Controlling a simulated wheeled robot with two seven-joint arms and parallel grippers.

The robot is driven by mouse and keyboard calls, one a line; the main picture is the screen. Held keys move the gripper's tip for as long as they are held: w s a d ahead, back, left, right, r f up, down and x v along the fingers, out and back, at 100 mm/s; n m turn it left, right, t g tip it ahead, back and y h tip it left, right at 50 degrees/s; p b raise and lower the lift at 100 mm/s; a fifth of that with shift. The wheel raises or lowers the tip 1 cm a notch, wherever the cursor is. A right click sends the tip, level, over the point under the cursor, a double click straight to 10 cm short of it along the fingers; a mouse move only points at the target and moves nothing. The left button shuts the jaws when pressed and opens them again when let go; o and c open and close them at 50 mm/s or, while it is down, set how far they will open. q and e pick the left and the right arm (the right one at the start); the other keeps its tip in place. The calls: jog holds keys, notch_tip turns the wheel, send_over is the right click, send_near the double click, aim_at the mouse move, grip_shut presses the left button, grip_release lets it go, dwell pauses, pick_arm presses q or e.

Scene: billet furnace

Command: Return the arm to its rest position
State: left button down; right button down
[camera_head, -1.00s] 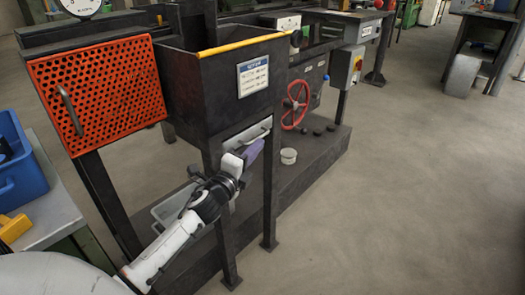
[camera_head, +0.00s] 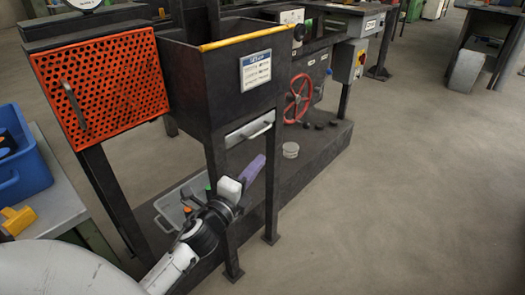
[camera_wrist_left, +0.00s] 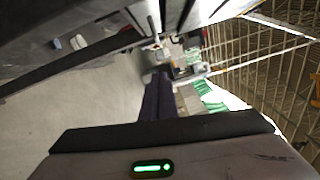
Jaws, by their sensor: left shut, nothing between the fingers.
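My left gripper (camera_head: 252,168) has purple fingers. It is in front of the black furnace frame, below the hopper, with its fingers pointing up and to the right. The fingers are closed together and empty. In the left wrist view the dark purple fingers (camera_wrist_left: 158,97) stand together past the grey wrist housing. A light grey drawer front with a bar handle (camera_head: 261,130) is above the gripper, and the gripper is apart from it. My right gripper is not in view.
The black hopper (camera_head: 225,95) and its legs stand close beside my arm. A grey tray (camera_head: 168,210) is partly hidden behind the arm. Open floor (camera_head: 400,200) lies at right.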

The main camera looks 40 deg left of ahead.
pick_arm(q)
jog(key=shift+s+d, duration=0.15)
jog(key=shift+s, duration=0.6)
jog(key=shift+s+d, duration=0.15)
jog(key=shift+s, duration=0.55)
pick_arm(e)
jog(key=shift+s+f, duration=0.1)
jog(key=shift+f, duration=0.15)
pick_arm(q)
jog(key=shift+f, duration=0.1)
